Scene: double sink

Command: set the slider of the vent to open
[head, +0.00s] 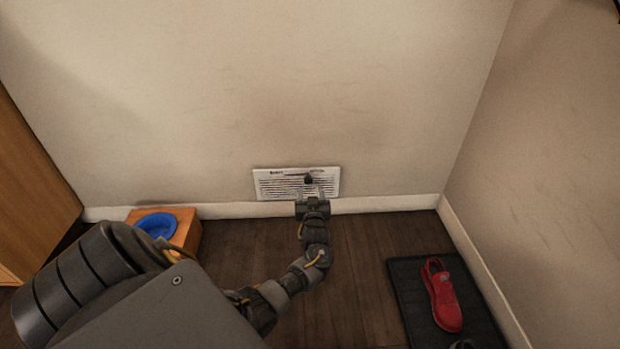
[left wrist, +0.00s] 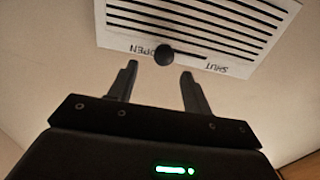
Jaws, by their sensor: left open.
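The white louvred vent (head: 262,184) is set low in the back wall. It shows upside down in the left wrist view (left wrist: 262,32), with the OPEN label at left and the SHUT label at right. Its dark round slider knob (left wrist: 164,55) is at the OPEN end of the slot; in the head view the knob (head: 308,179) is right of centre. My left gripper (head: 311,193) is open in front of the vent. In the left wrist view its fingertips (left wrist: 159,70) are on either side of the knob's line, seemingly not touching it. My right gripper is not in view.
A wooden box (head: 186,234) with a blue bowl (head: 157,225) stands at left by the wall. A wooden cabinet (head: 30,200) is at far left. A red shoe (head: 441,295) lies on a dark mat (head: 406,290) at right. Bare floor lies between.

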